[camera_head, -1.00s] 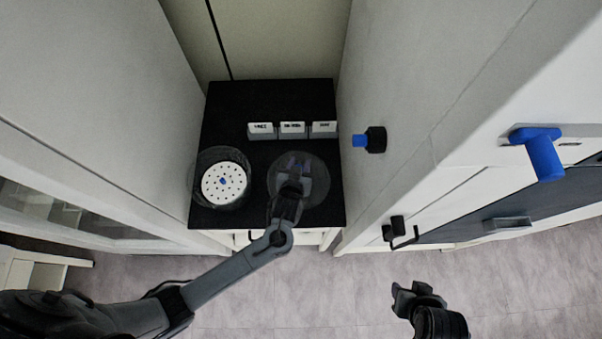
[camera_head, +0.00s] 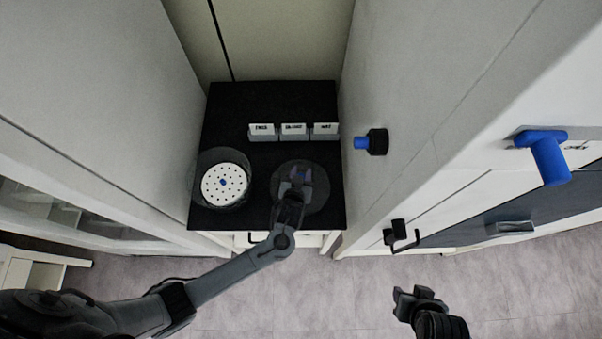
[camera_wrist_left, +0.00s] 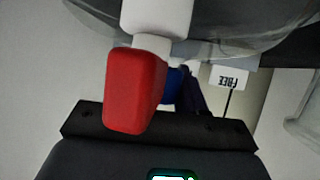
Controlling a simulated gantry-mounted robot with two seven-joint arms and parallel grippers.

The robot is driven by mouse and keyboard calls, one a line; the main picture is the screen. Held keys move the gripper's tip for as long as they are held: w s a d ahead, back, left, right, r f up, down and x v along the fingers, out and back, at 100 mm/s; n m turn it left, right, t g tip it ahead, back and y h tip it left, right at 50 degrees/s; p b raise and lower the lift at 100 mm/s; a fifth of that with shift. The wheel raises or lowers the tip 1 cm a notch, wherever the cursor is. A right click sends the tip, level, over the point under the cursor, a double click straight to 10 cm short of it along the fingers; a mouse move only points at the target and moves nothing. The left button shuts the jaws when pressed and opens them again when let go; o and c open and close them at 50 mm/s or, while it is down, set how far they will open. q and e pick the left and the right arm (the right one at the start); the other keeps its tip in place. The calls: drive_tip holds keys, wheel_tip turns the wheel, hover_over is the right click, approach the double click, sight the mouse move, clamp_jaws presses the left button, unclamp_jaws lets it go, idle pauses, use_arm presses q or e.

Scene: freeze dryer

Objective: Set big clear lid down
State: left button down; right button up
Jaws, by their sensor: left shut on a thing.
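The big clear lid (camera_head: 318,198) is a round, see-through disc over the right front of the black table top (camera_head: 262,98). My left gripper (camera_head: 297,180) is over its middle and shut on it. A blue part shows between the fingers. In the left wrist view the clear lid (camera_wrist_left: 255,45) spans the top, with a white stem (camera_wrist_left: 158,18), a red block (camera_wrist_left: 135,90) and a blue part (camera_wrist_left: 172,86) below. I cannot tell whether the lid touches the table top. My right gripper (camera_head: 416,296) hangs over the floor, away from the lid; its jaw gap is unclear.
A clear round vessel (camera_head: 205,158) with a white perforated disc (camera_head: 225,184) stands left of the lid. Several small white label cards (camera_head: 293,131) stand behind. A white cabinet with a blue-tipped black knob (camera_head: 376,141) and blue handle (camera_head: 546,158) borders the right.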

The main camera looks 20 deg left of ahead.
use_arm(q)
drive_tip(key=c, duration=1.1)
unclamp_jaws()
drive_tip(key=shift+f, duration=0.2)
drive_tip(key=o, duration=0.4)
drive_tip(key=shift+o, duration=0.2)
drive_tip(key=shift+r, duration=0.1)
drive_tip(key=shift+s+r, duration=0.2)
drive_tip(key=p+v, duration=0.1)
drive_tip(key=v, duration=0.9)
drive_tip(key=s+a+r+m+g+h, duration=0.1)
drive_tip(key=s+a+r+m+g, duration=0.1)
drive_tip(key=s+a+r+g, duration=0.2)
drive_tip(key=s+a+r+m+g+h, duration=0.1)
drive_tip(key=s+a+r+g, duration=0.3)
drive_tip(key=s, duration=0.7)
drive_tip(key=shift+a+r+m+h, duration=0.15)
drive_tip(key=shift+r+m+h, duration=0.15)
drive_tip(key=shift+r+m, duration=0.3)
